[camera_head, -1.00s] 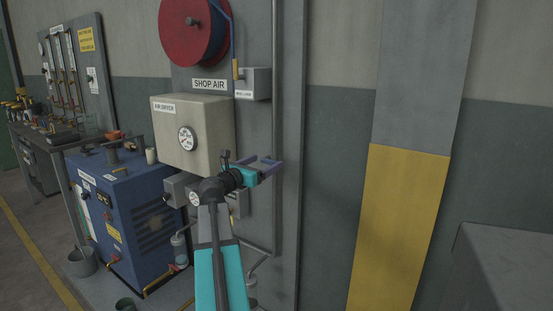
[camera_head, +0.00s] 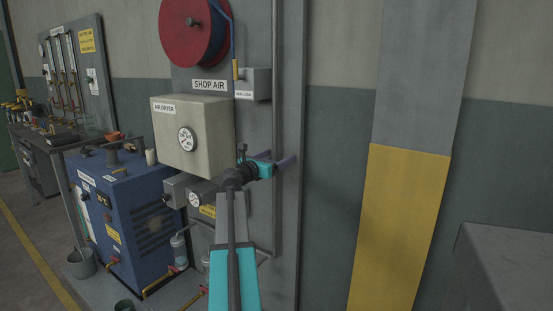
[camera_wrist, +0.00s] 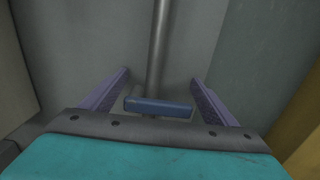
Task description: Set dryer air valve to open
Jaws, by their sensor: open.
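A blue valve handle (camera_wrist: 158,106) lies crosswise over a grey vertical pipe (camera_wrist: 159,45) in the wrist view. My gripper (camera_wrist: 160,77) is open, with one purple finger on each side of the handle and visible gaps at both ends. In the head view my gripper (camera_head: 280,160) is in front of the wall pipe (camera_head: 277,70), right of the cream air dryer box (camera_head: 215,120). The handle cannot be made out clearly there, behind my gripper and wrist.
A hose reel (camera_head: 194,32) and a small grey box (camera_head: 252,84) are above. A blue machine (camera_head: 125,205) stands lower left. The wall to the right, with its yellow panel (camera_head: 397,220), is clear. A grey block (camera_head: 505,270) stands at lower right.

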